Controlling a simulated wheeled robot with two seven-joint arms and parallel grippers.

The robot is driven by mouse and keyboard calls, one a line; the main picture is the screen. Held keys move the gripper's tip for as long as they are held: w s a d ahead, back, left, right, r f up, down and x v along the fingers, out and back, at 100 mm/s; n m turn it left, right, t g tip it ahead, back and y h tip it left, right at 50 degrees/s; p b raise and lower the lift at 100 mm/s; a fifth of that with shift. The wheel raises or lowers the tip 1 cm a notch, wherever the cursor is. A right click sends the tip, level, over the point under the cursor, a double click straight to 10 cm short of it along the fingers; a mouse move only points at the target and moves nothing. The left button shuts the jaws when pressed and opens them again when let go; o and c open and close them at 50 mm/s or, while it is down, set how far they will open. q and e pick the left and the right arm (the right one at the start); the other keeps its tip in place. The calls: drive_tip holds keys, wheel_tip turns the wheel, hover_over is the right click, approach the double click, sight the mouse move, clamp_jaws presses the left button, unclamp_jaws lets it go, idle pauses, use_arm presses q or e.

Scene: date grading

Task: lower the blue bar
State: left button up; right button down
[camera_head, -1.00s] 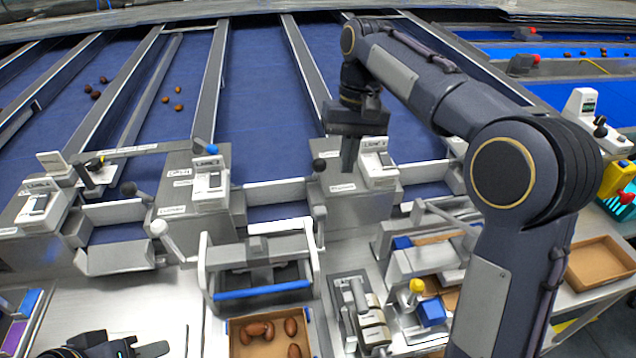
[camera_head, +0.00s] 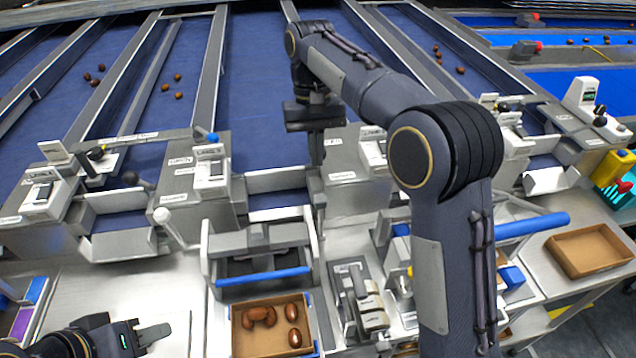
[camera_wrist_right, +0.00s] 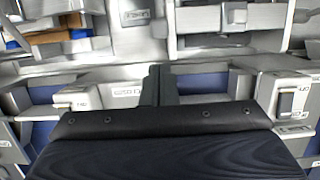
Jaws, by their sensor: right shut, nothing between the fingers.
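A blue bar (camera_head: 262,277) spans the front of a grey frame with white side arms (camera_head: 205,250), above a cardboard tray of dates. A second, thicker blue bar (camera_head: 532,225) sticks out to the right from behind my right arm; its left part is hidden. My right gripper (camera_head: 316,150) is shut and empty, pointing down above the machine housings, behind and to the right of the first bar. Its fingers also show in the right wrist view (camera_wrist_right: 160,85). My left gripper (camera_head: 155,335) is low at the left, apart from both bars; its opening is unclear.
The tray (camera_head: 236,340) holds several dates. A lever with a white knob (camera_head: 162,215) stands left of the frame. An empty cardboard tray (camera_head: 590,262) lies at the right. Blue belts (camera_head: 265,80) run behind the labelled housings. Bare table shows near my left gripper.

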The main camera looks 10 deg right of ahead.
drive_tip(key=x, duration=0.7)
drive_tip(key=s+t+b, duration=0.8)
drive_tip(key=s+b, duration=0.2)
drive_tip(key=b, duration=0.6)
drive_tip(key=shift+t+b, duration=0.3)
drive_tip(key=shift+t, duration=0.1)
idle(0.6)
